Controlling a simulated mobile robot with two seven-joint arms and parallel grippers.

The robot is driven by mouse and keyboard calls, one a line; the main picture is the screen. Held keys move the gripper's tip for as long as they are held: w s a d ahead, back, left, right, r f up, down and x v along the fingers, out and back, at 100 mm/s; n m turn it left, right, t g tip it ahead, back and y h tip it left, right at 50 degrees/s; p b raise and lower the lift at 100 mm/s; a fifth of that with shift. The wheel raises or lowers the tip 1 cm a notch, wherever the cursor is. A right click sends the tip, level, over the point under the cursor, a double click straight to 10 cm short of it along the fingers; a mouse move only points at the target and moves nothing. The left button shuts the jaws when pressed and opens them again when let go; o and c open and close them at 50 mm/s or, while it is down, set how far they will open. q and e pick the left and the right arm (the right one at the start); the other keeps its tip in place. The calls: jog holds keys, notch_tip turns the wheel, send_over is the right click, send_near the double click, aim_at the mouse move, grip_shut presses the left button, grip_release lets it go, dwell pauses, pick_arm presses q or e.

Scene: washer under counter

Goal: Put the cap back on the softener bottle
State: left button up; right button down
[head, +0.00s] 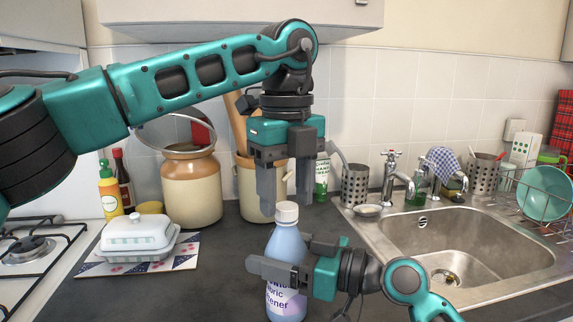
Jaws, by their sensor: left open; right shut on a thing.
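The softener bottle (287,243) is pale blue with a purple-lettered label and stands upright on the dark counter. A white cap (287,213) sits on top of its neck; I cannot tell whether it is screwed tight. My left gripper (286,202) points down from above, open, with its fingertips on either side of the cap and apart from it. My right gripper (284,256) comes in from the lower right and is shut on the bottle's body, one finger crossing in front. It hides part of the bottle and label.
A butter dish (138,233) on a patterned board, sauce bottles and a large crock (191,188) stand to the left. A second crock (246,202) with utensils is behind. The steel sink (455,245) and dish rack are right. The counter left of the bottle is clear.

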pick_arm(q)
jog(key=shift+f, duration=0.5)
